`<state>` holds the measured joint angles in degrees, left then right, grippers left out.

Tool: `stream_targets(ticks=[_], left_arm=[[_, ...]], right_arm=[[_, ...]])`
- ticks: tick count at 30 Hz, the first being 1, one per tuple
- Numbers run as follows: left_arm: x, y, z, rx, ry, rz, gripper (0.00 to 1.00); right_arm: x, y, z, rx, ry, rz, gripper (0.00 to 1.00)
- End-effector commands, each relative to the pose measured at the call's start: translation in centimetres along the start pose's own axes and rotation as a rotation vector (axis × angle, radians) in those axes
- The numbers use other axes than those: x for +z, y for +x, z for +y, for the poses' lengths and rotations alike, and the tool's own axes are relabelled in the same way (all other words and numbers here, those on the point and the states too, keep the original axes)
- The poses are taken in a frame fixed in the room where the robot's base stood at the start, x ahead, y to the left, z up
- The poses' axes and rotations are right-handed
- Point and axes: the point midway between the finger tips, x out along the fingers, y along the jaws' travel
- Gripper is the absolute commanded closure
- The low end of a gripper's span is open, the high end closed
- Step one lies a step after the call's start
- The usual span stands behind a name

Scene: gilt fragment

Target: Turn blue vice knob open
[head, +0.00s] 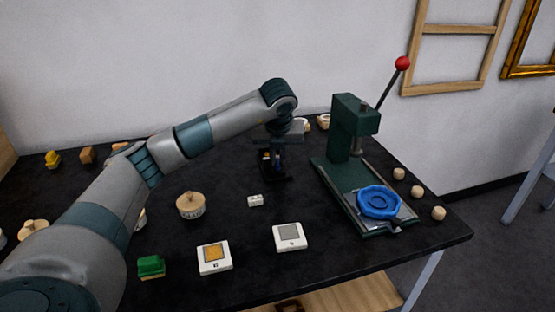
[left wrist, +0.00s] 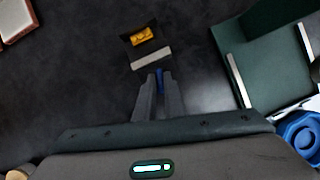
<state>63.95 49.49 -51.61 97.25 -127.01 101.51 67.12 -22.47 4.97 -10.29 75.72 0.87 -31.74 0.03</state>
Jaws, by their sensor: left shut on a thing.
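A small dark vice (head: 279,179) stands on the black table below my left gripper. In the left wrist view it shows a pale jaw bar (left wrist: 151,58) and a gold-yellow piece (left wrist: 142,36) beyond the bar. My left gripper (left wrist: 159,84) is shut on the blue vice knob (left wrist: 159,74), of which only a thin strip shows between the fingers. In the head view my left wrist covers much of the vice, and the knob is hard to make out. My right gripper is in neither view.
A green press (head: 352,125) with a red-tipped lever stands close to the right, with a blue round dish (head: 379,202) on its base. White square boxes (head: 290,238), a wooden-topped round pot (head: 190,205) and a green block (head: 151,266) stand nearer the front.

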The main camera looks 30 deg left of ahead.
Motion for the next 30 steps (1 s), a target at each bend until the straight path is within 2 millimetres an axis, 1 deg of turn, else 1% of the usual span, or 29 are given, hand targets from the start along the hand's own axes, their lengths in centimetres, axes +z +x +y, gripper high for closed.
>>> stream_targets(ticks=[8, 9, 10, 11, 23, 26, 30], left_arm=[[0.2, -0.1, 0.0, -0.002, -0.001, -0.003, 1.00], [0.2, -0.1, 0.0, -0.002, -0.001, -0.003, 0.81], [0.1, -0.1, 0.0, -0.002, -0.001, -0.003, 0.74], [0.1, -0.1, 0.0, -0.002, -0.001, -0.002, 0.72], [0.1, -0.3, 0.0, -0.001, 0.001, -0.001, 0.72], [0.1, -0.9, -0.1, -0.003, 0.001, -0.002, 0.72], [0.1, -2.4, -0.1, -0.004, 0.002, -0.004, 0.72]], right_arm=[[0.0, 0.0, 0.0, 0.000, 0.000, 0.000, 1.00], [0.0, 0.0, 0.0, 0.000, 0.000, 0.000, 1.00], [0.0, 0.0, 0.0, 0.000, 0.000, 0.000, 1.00], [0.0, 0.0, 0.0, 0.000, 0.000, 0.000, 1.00], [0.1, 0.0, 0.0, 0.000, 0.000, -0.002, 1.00], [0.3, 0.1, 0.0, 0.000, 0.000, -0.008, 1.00], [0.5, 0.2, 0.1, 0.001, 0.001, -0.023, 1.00]])
